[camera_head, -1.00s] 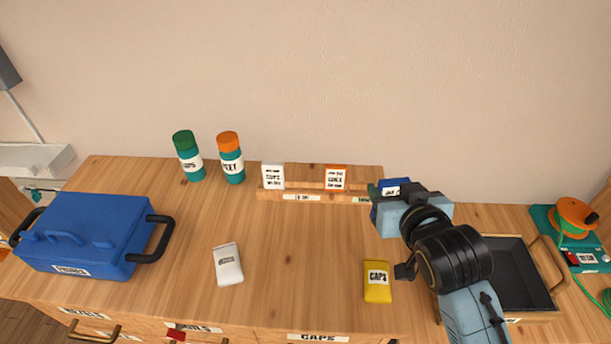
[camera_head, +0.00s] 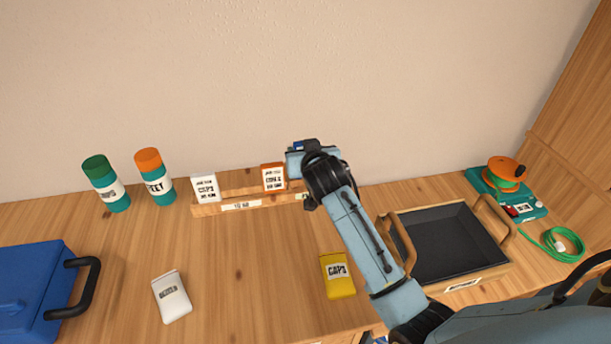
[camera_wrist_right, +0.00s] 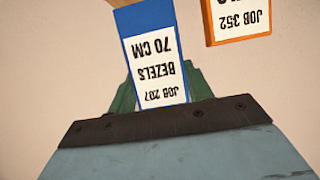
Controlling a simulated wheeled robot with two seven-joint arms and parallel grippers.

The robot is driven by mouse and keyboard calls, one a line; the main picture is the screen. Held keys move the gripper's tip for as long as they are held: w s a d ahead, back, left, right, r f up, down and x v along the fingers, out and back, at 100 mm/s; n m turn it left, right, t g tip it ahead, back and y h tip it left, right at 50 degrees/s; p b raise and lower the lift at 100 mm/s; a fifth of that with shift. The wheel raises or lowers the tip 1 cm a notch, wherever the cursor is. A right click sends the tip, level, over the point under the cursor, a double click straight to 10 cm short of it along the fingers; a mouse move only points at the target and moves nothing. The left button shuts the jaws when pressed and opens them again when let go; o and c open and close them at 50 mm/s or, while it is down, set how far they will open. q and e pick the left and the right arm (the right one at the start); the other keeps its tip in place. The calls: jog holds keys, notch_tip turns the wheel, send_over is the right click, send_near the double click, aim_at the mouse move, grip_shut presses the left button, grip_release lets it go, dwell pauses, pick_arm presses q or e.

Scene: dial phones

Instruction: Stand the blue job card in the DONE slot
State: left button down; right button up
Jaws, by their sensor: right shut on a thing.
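The blue job card (camera_wrist_right: 150,55) fills the middle of the right wrist view, its white label reading JOB 207 BEZELS 70 CM upside down. My right gripper (camera_wrist_right: 160,95) is shut on it, green fingers on either side. In the head view only a small blue bit of the card (camera_head: 299,146) shows above my right gripper (camera_head: 300,160), at the right end of the wooden card rack (camera_head: 220,194). The rack's right label is mostly hidden behind my gripper. I cannot tell whether the card touches the rack. My left gripper is out of view.
A white card (camera_head: 205,188) and an orange card (camera_head: 273,177) stand in the rack. Two bottles stand left of it. A yellow pouch (camera_head: 338,275), white pouch (camera_head: 172,296), black tray (camera_head: 450,245) and blue case (camera_head: 30,290) are on the bench. The middle is clear.

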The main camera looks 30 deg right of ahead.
jog(key=shift+f, duration=0.8)
notch_tip(320, 180, down, 3)
jog(key=shift+f+b, duration=0.15)
jog(key=shift+b, duration=0.45)
jog(key=shift+f, duration=0.15)
jog(key=o, duration=0.7)
jog(key=shift+f, duration=0.1)
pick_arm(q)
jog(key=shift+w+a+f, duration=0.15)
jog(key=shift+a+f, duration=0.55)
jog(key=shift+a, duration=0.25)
